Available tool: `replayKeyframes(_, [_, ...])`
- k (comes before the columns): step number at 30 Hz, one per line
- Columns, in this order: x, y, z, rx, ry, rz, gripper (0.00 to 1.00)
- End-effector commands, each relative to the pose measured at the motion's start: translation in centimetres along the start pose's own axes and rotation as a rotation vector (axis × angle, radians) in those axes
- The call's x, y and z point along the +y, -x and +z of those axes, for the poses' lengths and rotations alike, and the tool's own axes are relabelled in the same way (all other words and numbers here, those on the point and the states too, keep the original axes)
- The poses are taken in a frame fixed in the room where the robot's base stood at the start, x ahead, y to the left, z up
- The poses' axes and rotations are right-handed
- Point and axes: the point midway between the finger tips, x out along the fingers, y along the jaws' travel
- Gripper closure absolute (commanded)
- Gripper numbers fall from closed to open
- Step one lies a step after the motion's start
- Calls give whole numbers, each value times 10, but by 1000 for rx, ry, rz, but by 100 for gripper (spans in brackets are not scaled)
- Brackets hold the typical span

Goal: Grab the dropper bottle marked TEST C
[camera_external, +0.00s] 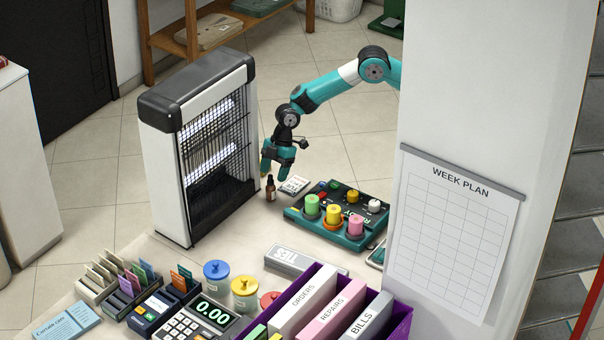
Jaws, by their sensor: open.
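A small dark brown dropper bottle (270,190) with a black top and a pale label stands upright on the counter, right of the heater-like unit. The label's writing is too small to read. My gripper (274,172) points down just above and around the bottle's top, with its teal fingers apart. One finger is left of the bottle top and the other is right of it. I cannot tell from this view whether the fingers are level with the bottle in depth or whether they touch it.
A white and black unit with a wire grille (215,140) stands close on the left. Jars, a card terminal and a purple file box (402,325) fill the front.

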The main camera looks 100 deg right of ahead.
Motion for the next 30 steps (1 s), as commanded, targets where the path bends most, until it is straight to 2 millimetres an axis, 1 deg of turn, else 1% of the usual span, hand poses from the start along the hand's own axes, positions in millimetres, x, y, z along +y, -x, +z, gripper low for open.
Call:
replayKeyframes(6, [3,-29,5,-3,0,-3,37])
replayKeyframes(10, [3,-46,5,-2,1,-2,37])
replayKeyframes(13, [3,-51,5,-1,1,-1,37])
replayKeyframes(18, [3,-51,5,-1,0,-1,37])
replayKeyframes(19, [3,-51,5,-1,0,-1,39])
replayKeyframes(20, [3,-51,5,-1,0,-1,46])
replayKeyframes(21, [3,-51,5,-1,0,-1,55])
replayKeyframes(23, [3,-51,5,-1,0,-1,69])
replayKeyframes(24, [3,-51,5,-1,0,-1,78])
replayKeyframes(25, [3,-51,5,-1,0,-1,85])
replayKeyframes(26, [3,-51,5,-1,0,-1,90])
replayKeyframes(30, [3,-50,5,0,0,-1,90])
